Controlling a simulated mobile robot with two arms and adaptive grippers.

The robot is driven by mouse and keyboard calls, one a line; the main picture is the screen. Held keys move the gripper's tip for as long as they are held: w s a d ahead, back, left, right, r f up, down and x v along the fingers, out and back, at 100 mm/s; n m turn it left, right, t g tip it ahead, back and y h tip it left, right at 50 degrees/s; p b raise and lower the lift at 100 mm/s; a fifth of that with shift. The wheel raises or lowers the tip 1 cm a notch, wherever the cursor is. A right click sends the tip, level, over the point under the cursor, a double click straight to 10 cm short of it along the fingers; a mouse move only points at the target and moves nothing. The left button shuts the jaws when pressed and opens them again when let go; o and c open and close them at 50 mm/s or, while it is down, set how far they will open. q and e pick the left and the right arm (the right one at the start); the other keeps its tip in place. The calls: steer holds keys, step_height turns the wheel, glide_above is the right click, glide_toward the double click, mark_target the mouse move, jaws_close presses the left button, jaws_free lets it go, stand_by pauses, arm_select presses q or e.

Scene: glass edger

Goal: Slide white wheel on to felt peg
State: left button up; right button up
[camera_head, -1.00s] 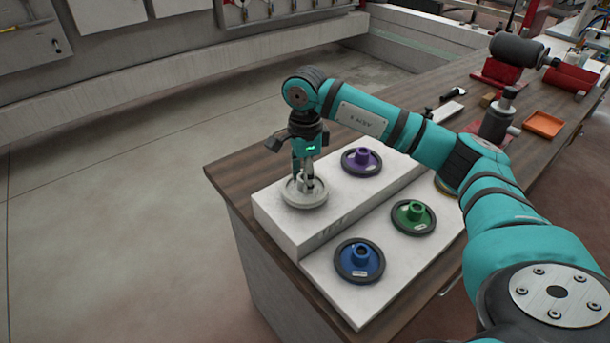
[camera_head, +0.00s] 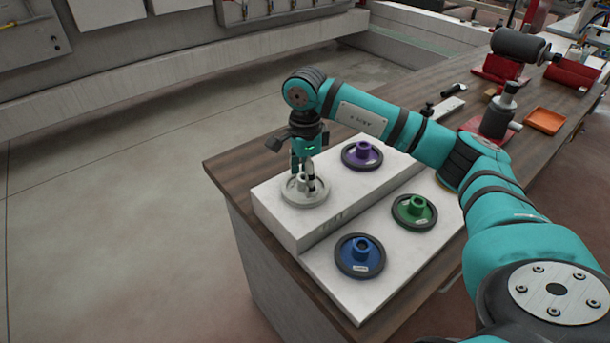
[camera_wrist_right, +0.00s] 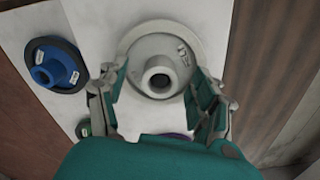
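The white wheel (camera_head: 296,200) lies flat at the left end of the raised step of the white stand. In the right wrist view the wheel (camera_wrist_right: 136,45) shows its raised hub (camera_wrist_right: 160,78) with a dark round hole. My right gripper (camera_head: 305,186) points down over it. In the right wrist view the gripper (camera_wrist_right: 156,80) is open, one finger on each side of the hub, with gaps between fingers and hub. I cannot make out the felt peg; any peg under the wheel is hidden. My left gripper is out of view.
The white stand (camera_head: 330,275) also holds a purple wheel (camera_head: 362,154), a green wheel (camera_head: 414,211) and a blue wheel (camera_head: 360,256). Further along the wooden bench are an orange tray (camera_head: 545,121) and a grey-and-red machine (camera_head: 519,47). Open floor lies left of the bench.

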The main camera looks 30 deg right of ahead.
step_height(320, 180, up, 12)
stand_by(0.6)
stand_by(0.5)
